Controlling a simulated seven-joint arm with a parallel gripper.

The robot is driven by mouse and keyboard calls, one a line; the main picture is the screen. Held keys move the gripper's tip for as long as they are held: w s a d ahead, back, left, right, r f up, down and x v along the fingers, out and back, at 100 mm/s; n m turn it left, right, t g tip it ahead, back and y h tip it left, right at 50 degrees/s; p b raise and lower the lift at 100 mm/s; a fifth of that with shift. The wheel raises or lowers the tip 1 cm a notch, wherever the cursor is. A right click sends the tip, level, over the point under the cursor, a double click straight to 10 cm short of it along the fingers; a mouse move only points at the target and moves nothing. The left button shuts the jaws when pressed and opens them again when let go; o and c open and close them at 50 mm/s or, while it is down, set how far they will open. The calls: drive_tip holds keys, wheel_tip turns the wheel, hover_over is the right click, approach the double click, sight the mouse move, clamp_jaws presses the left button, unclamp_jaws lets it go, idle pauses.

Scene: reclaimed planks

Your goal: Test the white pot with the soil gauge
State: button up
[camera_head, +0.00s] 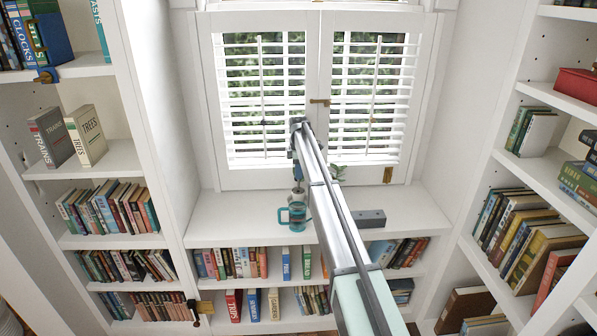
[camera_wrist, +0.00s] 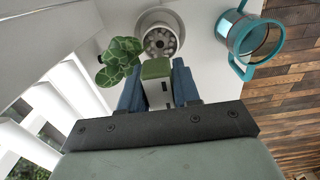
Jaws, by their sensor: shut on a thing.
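My gripper (camera_wrist: 157,92) is shut on a small block-shaped thing with a green top and a pale face, which appears to be the soil gauge (camera_wrist: 157,70). The blue fingers sit on both sides of it. Just beyond it in the wrist view is a round white pot (camera_wrist: 145,22) with a grey, speckled middle. Whether the gauge touches the pot cannot be told. A green leafy plant (camera_wrist: 119,62) is beside it to the left; its base is hidden. In the head view the arm largely hides the gripper and gauge.
A teal-framed glass jug with a handle (camera_head: 297,213) stands near the gripper on the white window ledge (camera_head: 240,228), also in the wrist view (camera_wrist: 236,38). A dark grey block (camera_head: 370,218) lies to the right. Shuttered windows (camera_head: 265,95) are behind; bookshelves flank both sides.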

drive_tip(key=shift+f, duration=1.95)
drive_tip(key=shift+r, duration=0.2)
drive_tip(key=shift+r, duration=2.8)
